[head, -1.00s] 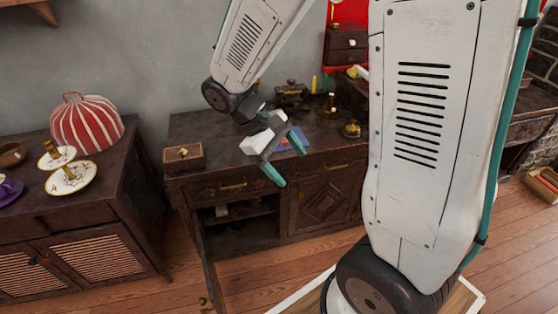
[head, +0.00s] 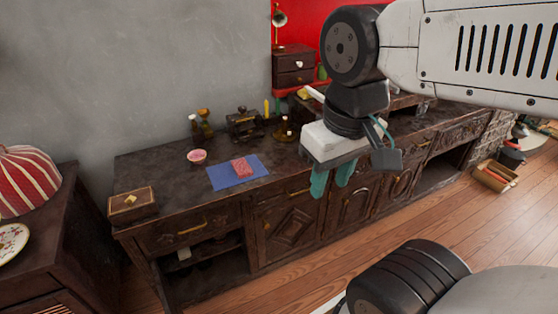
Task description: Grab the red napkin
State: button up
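The red napkin (head: 241,167) looks like a small, pinkish-red folded piece with a pattern. It lies on a flat blue cloth (head: 223,177) on top of the dark wooden cabinet (head: 165,168). My gripper (head: 332,182) points down, to the right of the napkin and apart from it. Its two teal fingers show a gap between them, with nothing seen in it. Nothing hides the napkin.
A pink bowl (head: 197,156) stands left of the blue cloth. Bottles (head: 204,118) and a dark metal piece (head: 243,124) stand behind. A small wooden box (head: 132,205) is at the left end. A striped red-and-white dome (head: 25,180) sits on the left cabinet.

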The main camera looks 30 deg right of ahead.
aim_at(242, 169)
jog(key=z, duration=2.1)
jog(key=i, duration=1.85)
jog(key=u, duration=3.15)
